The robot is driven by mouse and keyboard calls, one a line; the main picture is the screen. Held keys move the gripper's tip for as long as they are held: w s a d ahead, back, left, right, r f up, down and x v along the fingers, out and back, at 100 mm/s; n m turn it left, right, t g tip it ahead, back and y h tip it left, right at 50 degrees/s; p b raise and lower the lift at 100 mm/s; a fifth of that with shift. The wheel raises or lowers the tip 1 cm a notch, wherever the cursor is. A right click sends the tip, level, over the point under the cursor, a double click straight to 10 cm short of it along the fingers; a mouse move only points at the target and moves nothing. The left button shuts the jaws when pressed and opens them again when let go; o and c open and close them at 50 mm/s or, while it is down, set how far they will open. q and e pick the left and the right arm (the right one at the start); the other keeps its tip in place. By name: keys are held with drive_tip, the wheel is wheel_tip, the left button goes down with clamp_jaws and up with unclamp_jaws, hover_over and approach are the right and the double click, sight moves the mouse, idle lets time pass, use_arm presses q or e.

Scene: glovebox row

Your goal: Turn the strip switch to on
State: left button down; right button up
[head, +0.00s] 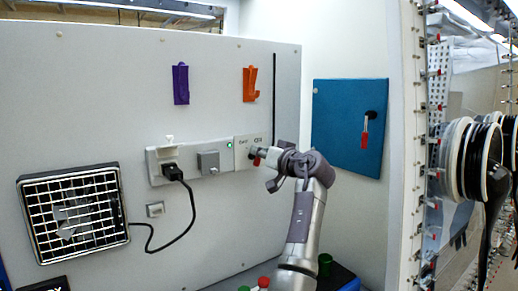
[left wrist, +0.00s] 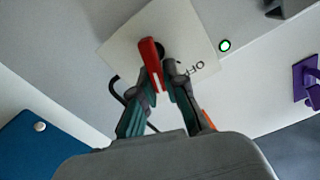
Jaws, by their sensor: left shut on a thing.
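The strip switch has a white square plate (head: 243,148) at the right end of the wall strip. Its red lever (head: 256,161) is mostly covered by my left gripper (head: 262,154). In the left wrist view the red lever (left wrist: 151,62) with a white line stands on the tilted plate (left wrist: 188,25). My left gripper (left wrist: 158,88) is shut on the lever, one finger on each side. The letters "OFF" show partly beside the right finger. A green light (head: 229,145) is lit on the strip; it also shows in the left wrist view (left wrist: 224,45). My right gripper is in neither view.
A black plug (head: 171,170) with a cord sits in the strip's left socket, beside a grey cover (head: 208,161). A caged fan (head: 73,212) is at left. Purple (head: 181,84) and orange (head: 250,83) holders hang above. A blue panel (head: 350,125) with a red handle is at right.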

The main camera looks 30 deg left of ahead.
use_arm(q)
drive_tip(key=shift+w+m+p, duration=0.15)
drive_tip(key=shift+m+p, duration=0.3)
drive_tip(key=shift+m, duration=0.55)
drive_tip(key=shift+d, duration=0.1)
drive_tip(key=c, duration=1.2)
unclamp_jaws()
drive_tip(key=shift+f, duration=0.1)
drive_tip(key=shift+d, duration=0.1)
drive_tip(key=v, duration=1.1)
drive_tip(key=shift+d, duration=0.35)
